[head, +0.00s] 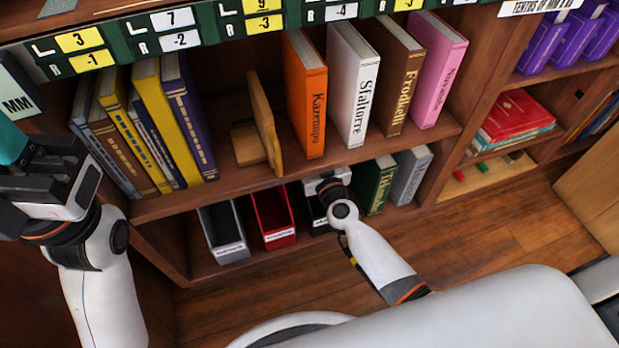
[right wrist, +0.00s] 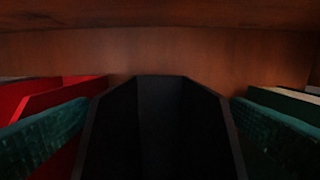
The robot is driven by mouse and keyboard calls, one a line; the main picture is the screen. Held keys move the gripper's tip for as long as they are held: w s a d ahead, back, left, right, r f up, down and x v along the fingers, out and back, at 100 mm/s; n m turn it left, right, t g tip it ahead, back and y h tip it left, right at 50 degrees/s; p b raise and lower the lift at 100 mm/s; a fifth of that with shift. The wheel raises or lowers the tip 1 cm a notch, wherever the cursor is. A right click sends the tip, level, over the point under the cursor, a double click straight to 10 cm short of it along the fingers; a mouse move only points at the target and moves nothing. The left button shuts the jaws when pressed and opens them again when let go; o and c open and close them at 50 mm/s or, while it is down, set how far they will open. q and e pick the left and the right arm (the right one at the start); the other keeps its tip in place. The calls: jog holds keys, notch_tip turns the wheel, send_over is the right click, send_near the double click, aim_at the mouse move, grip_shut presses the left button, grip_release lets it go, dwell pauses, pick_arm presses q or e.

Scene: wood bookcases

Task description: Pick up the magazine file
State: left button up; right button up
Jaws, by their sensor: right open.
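Three magazine files stand on the lower shelf in the head view: a grey one (head: 222,232), a red one (head: 272,215) and a black one (head: 313,213). My right gripper reaches into the shelf at the black file, and its wrist hides much of that file. In the right wrist view, the right gripper (right wrist: 160,122) is open, with one teal finger on each side of the black file (right wrist: 160,128). Whether the fingers touch its walls cannot be told. My left gripper (head: 18,150) is at the left edge, partly cut off, away from the files.
Green and grey books (head: 412,175) stand right of the black file. The upper shelf (head: 300,177) holds several books and a wooden bookend (head: 262,125). Its board lies close above my right gripper. The wooden floor (head: 500,232) is clear in front.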

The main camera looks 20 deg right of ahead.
jog(key=shift+w+b, duration=0.3)
jog(key=shift+w, duration=1.2)
jog(key=c, duration=1.3)
jog(key=shift+c, duration=1.3)
jog(key=shift+r, duration=0.15)
